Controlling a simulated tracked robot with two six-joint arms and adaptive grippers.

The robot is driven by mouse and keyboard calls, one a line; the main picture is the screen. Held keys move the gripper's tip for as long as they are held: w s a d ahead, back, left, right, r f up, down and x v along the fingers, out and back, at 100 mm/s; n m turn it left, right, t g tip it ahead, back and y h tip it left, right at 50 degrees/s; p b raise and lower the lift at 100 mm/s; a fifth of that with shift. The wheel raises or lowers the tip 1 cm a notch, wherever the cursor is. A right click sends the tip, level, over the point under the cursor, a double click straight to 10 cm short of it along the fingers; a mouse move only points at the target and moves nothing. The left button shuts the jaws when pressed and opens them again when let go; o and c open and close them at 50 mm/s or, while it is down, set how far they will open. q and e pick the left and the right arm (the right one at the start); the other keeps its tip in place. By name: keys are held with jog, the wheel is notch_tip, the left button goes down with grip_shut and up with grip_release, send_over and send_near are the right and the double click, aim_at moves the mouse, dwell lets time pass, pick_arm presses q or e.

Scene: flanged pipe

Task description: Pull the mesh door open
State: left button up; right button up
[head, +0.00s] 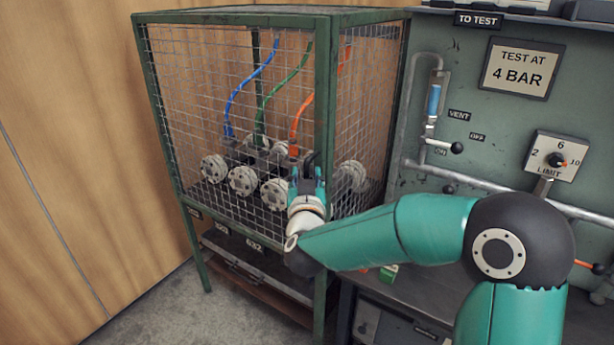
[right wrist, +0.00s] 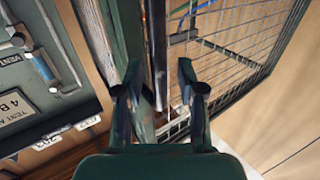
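The mesh door (head: 225,75) is the wire front of a green-framed cage. In the head view it looks flush with the frame; I cannot tell if there is a small gap. In the right wrist view its mesh (right wrist: 235,45) is at the upper right. My right gripper (head: 307,168) is in front of the door's right edge, by the corner post (head: 325,80). In the right wrist view its two fingers (right wrist: 158,75) are apart, with a dark green upright bar (right wrist: 158,40) showing between them. Contact is unclear. My left gripper is out of view.
Inside the cage are several round flanges (head: 243,180) and blue, green and orange hoses (head: 300,110). A green test panel (head: 480,110) with a valve and limit dial (head: 557,160) stands right. A wooden wall (head: 80,120) is left. Floor (head: 165,305) before the cage is clear.

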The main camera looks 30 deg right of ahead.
grip_shut()
jog(key=shift+a, duration=0.1)
dwell(0.4)
